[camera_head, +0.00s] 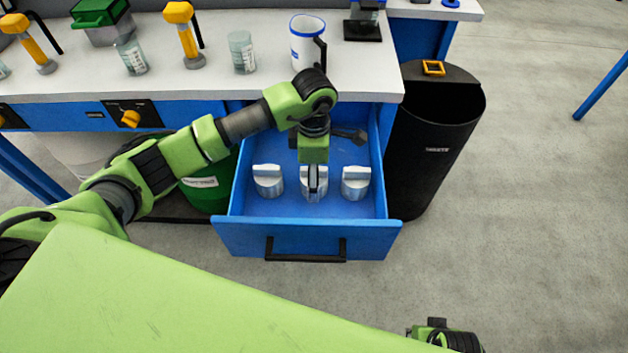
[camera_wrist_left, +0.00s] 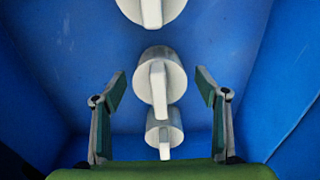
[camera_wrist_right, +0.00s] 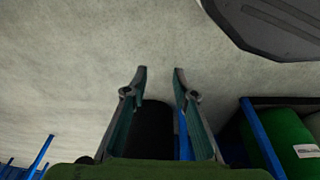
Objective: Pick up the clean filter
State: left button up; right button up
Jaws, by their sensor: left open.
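Three pale grey-white round filters with raised grip bars stand in the open blue drawer: a left one (camera_head: 268,182), a middle one (camera_head: 308,190) and a right one (camera_head: 355,183). They look alike, so I cannot tell which is the clean one. My left gripper (camera_head: 315,182) points down into the drawer over the middle filter and partly hides it. In the left wrist view its open fingers (camera_wrist_left: 160,80) stand on either side of the middle filter (camera_wrist_left: 158,62), apart from it. My right gripper (camera_wrist_right: 160,72) is open and empty above the floor.
The drawer (camera_head: 300,237) has a black front handle and high side walls. A black waste bin (camera_head: 437,150) stands right of it. The bench (camera_head: 220,75) above holds a mug (camera_head: 306,42), beakers (camera_head: 241,52) and yellow-handled tools. The floor at right is mostly free.

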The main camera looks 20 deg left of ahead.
pick_arm(q)
notch_tip(320, 180, down, 2)
jog(key=shift+f, duration=0.2)
jog(key=c, duration=1.2)
jog(key=shift+r, duration=0.1)
